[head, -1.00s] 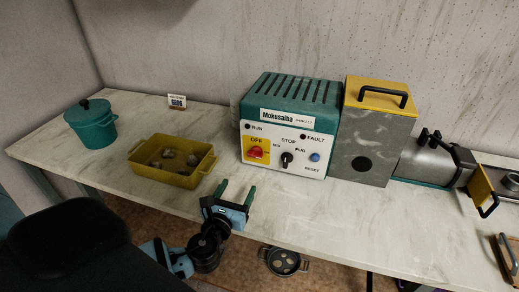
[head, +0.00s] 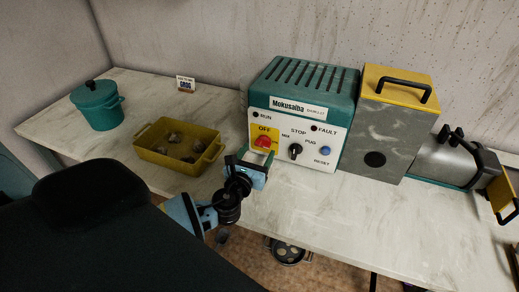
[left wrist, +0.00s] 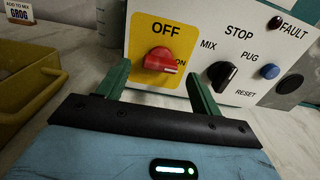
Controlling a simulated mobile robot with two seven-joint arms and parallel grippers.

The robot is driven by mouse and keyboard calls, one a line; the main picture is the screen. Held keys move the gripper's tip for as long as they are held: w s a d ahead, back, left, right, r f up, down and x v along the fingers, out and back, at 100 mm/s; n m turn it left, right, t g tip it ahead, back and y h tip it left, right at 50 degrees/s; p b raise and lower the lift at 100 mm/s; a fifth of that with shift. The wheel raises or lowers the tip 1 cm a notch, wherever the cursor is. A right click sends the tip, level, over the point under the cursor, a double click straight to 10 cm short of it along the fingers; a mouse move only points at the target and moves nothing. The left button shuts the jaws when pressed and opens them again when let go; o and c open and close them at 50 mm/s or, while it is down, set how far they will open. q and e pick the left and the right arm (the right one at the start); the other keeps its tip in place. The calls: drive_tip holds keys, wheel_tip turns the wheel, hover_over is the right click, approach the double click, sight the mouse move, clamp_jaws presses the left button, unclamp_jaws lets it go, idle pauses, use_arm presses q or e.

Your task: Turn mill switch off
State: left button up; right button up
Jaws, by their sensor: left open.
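The mill's control box (head: 303,95) is teal with a white front panel. A red rotary switch (head: 263,142) sits on a yellow plate at the panel's left. In the left wrist view the red switch (left wrist: 162,60) has OFF printed above it and ON at its right; its handle lies roughly sideways, with the right end by ON. My left gripper (head: 256,156) is open and empty in front of and below the switch. In the left wrist view its fingertips (left wrist: 158,75) are spread to either side of the switch, apparently not touching it. My right gripper is out of view.
A black selector knob (head: 295,151) and a blue reset button (head: 325,151) are right of the switch. A yellow tray (head: 178,146) with lumps and a teal pot (head: 97,104) stand left. A grey housing (head: 385,130) adjoins the box. The front right tabletop (head: 390,225) is clear.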

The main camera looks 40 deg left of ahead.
sight(263, 143)
use_arm(q)
drive_tip(key=shift+x, duration=1.1)
drive_tip(key=c, duration=1)
